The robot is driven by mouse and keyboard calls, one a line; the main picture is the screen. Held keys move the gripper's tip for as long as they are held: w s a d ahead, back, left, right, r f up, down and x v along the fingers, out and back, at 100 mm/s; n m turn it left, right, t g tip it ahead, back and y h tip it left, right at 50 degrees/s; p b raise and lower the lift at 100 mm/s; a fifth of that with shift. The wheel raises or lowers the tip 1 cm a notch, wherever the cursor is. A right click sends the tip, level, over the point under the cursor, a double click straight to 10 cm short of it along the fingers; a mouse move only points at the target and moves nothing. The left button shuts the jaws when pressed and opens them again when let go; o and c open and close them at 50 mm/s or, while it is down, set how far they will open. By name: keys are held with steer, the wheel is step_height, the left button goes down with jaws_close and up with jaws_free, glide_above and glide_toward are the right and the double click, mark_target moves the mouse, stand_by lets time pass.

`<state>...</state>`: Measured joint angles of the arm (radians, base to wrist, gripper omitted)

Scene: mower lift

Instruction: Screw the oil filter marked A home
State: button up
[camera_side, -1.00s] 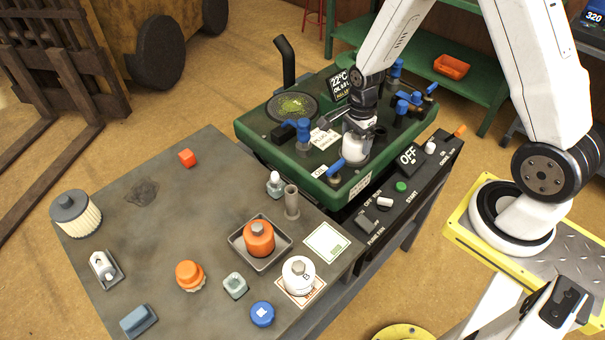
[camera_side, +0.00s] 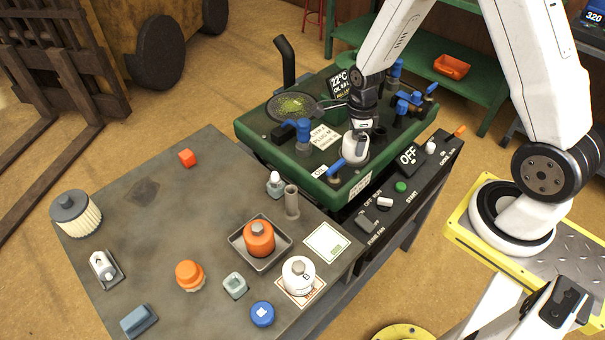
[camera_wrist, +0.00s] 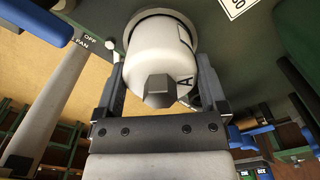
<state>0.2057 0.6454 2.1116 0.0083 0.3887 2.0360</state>
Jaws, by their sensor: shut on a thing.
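The white oil filter marked A (camera_wrist: 163,55) stands upright on the green machine deck (camera_side: 262,138), its base end at a pale round ring in the wrist view. Its grey hex end (camera_wrist: 158,91) faces my wrist camera, and the black letter A shows on its side. In the side view the filter (camera_side: 352,150) is partly covered by my gripper (camera_side: 359,138). My gripper (camera_wrist: 158,75) is shut on the filter, one finger on each side of it. How tightly the filter sits against the deck cannot be told.
Blue-handled valves (camera_side: 303,130) and a round screen (camera_side: 292,106) stand close by on the deck. A control panel (camera_side: 400,188) runs along the front. The grey bench holds an orange filter (camera_side: 259,238) in a tray, a white filter marked B (camera_side: 298,273) and several small parts.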

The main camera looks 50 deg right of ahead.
steer(key=shift+m, duration=0.5)
steer(key=m, duration=0.4)
steer(key=shift+m, duration=2.9)
steer(key=o, duration=1.1)
